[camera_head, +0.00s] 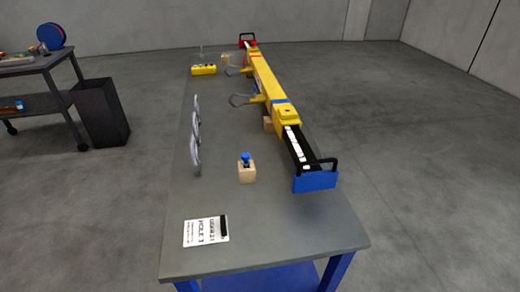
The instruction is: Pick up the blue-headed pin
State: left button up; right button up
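The blue-headed pin (245,156) stands upright in a small wooden block (247,174) on the grey table (270,230). Its round blue head is on top and its lower part is hidden in the block. It stands left of the long yellow bar's near end. Neither of my grippers is in view.
A long yellow bar (265,80) runs along the table, with a blue end piece (315,181) near and a red one (247,40) far. Grey curved parts (196,140) stand on the left. A white card (206,231) lies near the front. A cart (30,85) and dark bin (100,112) stand left.

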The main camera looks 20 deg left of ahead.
aim_at(245, 157)
jog(key=u, duration=0.1)
jog(key=k, duration=1)
jog(key=z, duration=0.9)
jog(key=i, duration=0.8)
jog(key=u, duration=0.65)
jog(key=i, duration=0.65)
jog(key=u, duration=0.7)
